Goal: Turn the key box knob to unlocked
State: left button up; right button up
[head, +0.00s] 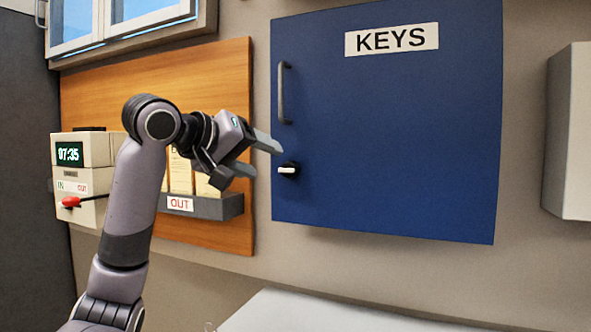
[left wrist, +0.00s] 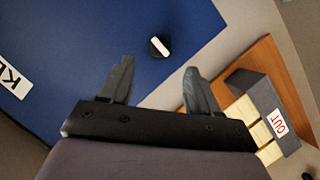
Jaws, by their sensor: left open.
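The blue key box (head: 400,140) hangs on the wall with a KEYS label and a grey bar handle (head: 283,93) on its left side. Its knob (head: 288,170) is black with a white pointer bar, low on the left of the door; in the head view the bar looks roughly level. The knob also shows in the left wrist view (left wrist: 159,46), ahead of and between the fingers. My left gripper (head: 262,157) is open and empty, just left of the knob and apart from it. My right gripper is in neither view.
A wooden board (head: 215,75) carries a grey OUT rack (head: 205,205) with cards, just behind my left gripper. A time clock (head: 85,165) with a red lever is at the left. A grey cabinet (head: 572,130) is at the right, and a white surface (head: 330,312) is below.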

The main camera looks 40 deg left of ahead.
aim_at(286, 168)
pick_arm(q)
jog(key=shift+p+x, duration=0.3)
jog(key=shift+x, duration=3.05)
jog(key=c, duration=1)
jog(key=shift+c, duration=0.2)
